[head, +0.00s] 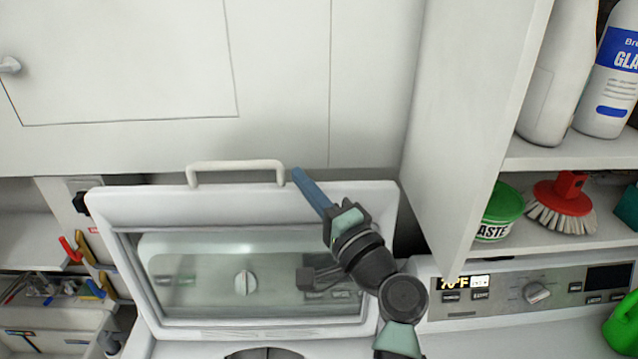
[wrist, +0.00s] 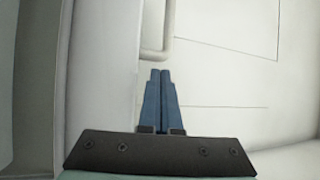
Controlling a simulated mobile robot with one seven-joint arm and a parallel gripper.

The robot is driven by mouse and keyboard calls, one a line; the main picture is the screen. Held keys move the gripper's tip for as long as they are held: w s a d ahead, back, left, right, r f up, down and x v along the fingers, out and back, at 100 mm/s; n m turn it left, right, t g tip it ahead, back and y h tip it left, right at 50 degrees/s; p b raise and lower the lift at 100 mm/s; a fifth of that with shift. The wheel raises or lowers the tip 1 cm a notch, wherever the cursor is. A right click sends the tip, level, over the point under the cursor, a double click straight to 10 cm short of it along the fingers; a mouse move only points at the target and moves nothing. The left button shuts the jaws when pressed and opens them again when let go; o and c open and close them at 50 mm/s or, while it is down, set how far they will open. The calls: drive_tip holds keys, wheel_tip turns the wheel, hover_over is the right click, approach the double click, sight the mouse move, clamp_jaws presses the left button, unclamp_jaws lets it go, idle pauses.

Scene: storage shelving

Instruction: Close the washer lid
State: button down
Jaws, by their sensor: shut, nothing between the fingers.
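The washer lid (head: 350,215) stands raised in the head view, a white frame around a clear window. Its white handle (head: 236,165) is on the top edge, and the handle also shows at the top of the wrist view (wrist: 155,52). My gripper (head: 298,174) has blue fingers held together with nothing between them. The fingertips are at the lid's top edge, just right of the handle; I cannot tell whether they touch the lid. In the wrist view my gripper (wrist: 160,75) points toward the handle. My arm covers the lid's lower right part.
A white cabinet (head: 120,60) stands behind the lid. An open shelf (head: 570,152) at right holds bottles, a green tub (head: 500,212) and a red brush (head: 562,195). A control panel (head: 535,292) is below it. Drawers with tools (head: 50,290) are at left.

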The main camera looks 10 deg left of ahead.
sight(293, 185)
drive_tip(key=p+x, duration=0.1)
drive_tip(key=x, duration=0.2)
drive_tip(key=shift+w+a+r, duration=0.15)
drive_tip(key=shift+a, duration=0.05)
drive_tip(key=shift+w, duration=0.15)
